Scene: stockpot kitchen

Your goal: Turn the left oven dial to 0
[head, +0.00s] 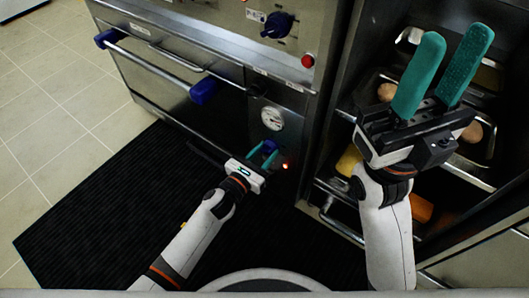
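A blue dial (269,146) sits low on the steel oven front, just below a round white gauge (272,118). My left gripper (264,154) is right at this dial, with its teal fingers on either side of it. The fingers and hand hide much of the dial, so its setting cannot be read, and I cannot tell whether the fingers touch it. Another blue dial (277,25) is higher on the oven panel, clear of both grippers. My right gripper (457,34) is raised at the right, its two teal fingers apart and nothing between them.
A red light (285,165) glows beside my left gripper, and a red button (307,60) is higher up. The oven door handle (150,65) has blue ends. An open rack with metal trays (480,165) and food stands behind my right gripper. A black mat (90,215) covers the floor.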

